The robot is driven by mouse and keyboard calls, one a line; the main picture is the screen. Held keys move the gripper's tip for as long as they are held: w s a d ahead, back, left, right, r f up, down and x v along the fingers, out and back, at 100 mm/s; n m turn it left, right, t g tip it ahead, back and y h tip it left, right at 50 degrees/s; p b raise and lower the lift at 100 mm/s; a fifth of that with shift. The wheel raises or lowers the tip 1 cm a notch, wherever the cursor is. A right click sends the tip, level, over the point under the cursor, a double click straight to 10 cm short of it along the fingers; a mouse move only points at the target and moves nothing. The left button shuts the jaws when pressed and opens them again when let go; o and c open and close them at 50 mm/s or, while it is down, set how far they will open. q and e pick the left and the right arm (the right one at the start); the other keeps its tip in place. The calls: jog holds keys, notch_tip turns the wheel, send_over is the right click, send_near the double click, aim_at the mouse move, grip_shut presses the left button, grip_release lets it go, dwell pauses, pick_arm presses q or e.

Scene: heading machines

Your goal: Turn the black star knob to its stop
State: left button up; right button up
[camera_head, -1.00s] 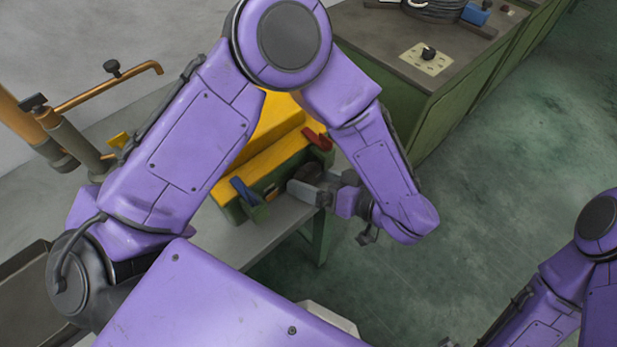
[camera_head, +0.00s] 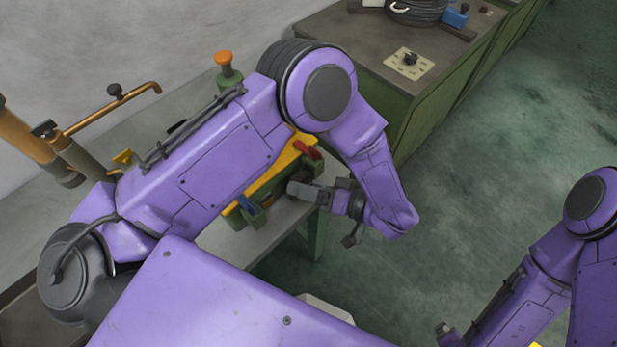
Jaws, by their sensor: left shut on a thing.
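My left gripper (camera_head: 304,189) is at the front of a green and yellow fixture on the bench. It is shut on a dark rounded thing (camera_head: 296,179) there, which appears to be the black star knob. The fingers hide most of it, so I cannot make out its lobes or how far it is turned. My left upper arm and elbow cover much of the fixture (camera_head: 262,186).
The fixture carries a blue lever (camera_head: 246,203) and a red lever (camera_head: 308,150). An orange-capped post (camera_head: 223,62) stands behind my arm. A copper-coloured pipe arm (camera_head: 110,105) is at left. A green cabinet (camera_head: 392,92) stands behind; open floor lies right.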

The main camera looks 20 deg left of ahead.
pick_arm(q)
jog(key=o, duration=1)
jog(key=shift+o, duration=0.2)
jog(key=shift+s, duration=0.1)
